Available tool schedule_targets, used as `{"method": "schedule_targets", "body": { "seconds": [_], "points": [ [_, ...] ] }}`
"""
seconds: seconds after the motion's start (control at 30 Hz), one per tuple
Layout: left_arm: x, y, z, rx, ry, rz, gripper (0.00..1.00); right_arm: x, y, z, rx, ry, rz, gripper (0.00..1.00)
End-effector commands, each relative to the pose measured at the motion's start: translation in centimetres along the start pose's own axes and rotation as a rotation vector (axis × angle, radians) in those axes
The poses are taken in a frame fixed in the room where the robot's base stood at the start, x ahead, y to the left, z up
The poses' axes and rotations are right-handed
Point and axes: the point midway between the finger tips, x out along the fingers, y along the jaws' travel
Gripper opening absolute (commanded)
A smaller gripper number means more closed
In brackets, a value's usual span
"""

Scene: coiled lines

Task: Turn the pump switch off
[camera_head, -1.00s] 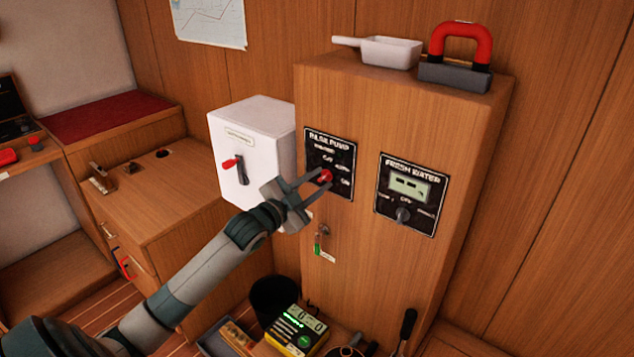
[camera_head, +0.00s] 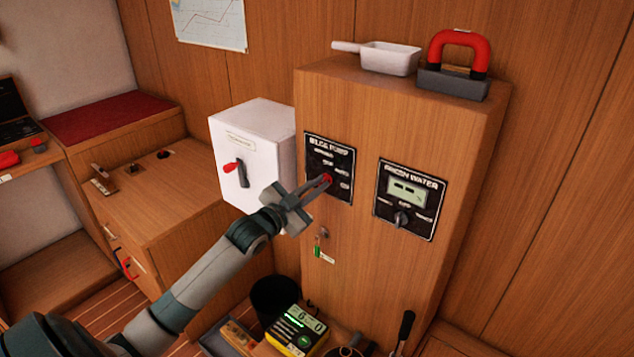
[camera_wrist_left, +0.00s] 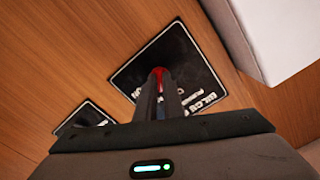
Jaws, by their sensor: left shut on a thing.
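The bilge pump panel (camera_head: 341,158) is a black plate with white lettering on the front of the wooden cabinet. Its red switch knob (camera_head: 327,177) sits near the panel's middle. My left gripper (camera_head: 322,182) reaches it from the lower left, with its fingers closed on the knob. In the left wrist view the red knob (camera_wrist_left: 159,71) shows between the fingertips (camera_wrist_left: 160,80), with the bilge panel (camera_wrist_left: 200,70) behind. The fingers hide part of the knob, so its exact setting cannot be read. My right gripper is not in view.
The fresh water panel (camera_head: 409,198) with display and knob is to the right. A white box (camera_head: 262,135) with a red-tipped lever stands close on the left. A key with green tag (camera_head: 318,249) hangs below. A white scoop (camera_head: 390,57) and red-handled block (camera_head: 453,80) lie on top.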

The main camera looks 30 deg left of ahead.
Motion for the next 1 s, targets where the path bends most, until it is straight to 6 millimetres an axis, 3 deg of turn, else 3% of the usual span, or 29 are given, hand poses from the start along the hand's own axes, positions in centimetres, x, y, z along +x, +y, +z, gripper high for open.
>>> {"method": "schedule_targets", "body": {
  "seconds": [0.07, 0.1, 0.6, 1.0],
  "points": [
    [0.0, -0.1, -0.2, -0.066, -0.003, 0.001, 0.00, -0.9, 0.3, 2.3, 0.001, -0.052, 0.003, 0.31],
    [0.0, -0.1, -0.2, -0.100, -0.003, 0.001, 0.00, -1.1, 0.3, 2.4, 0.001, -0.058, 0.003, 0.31],
    [0.0, 0.1, -0.1, -0.474, -0.003, 0.001, 0.00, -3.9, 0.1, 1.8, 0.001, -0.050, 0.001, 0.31],
    [0.0, 0.1, 0.1, -0.556, -0.003, 0.001, 0.00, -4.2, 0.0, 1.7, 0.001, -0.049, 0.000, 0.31]
  ]
}}
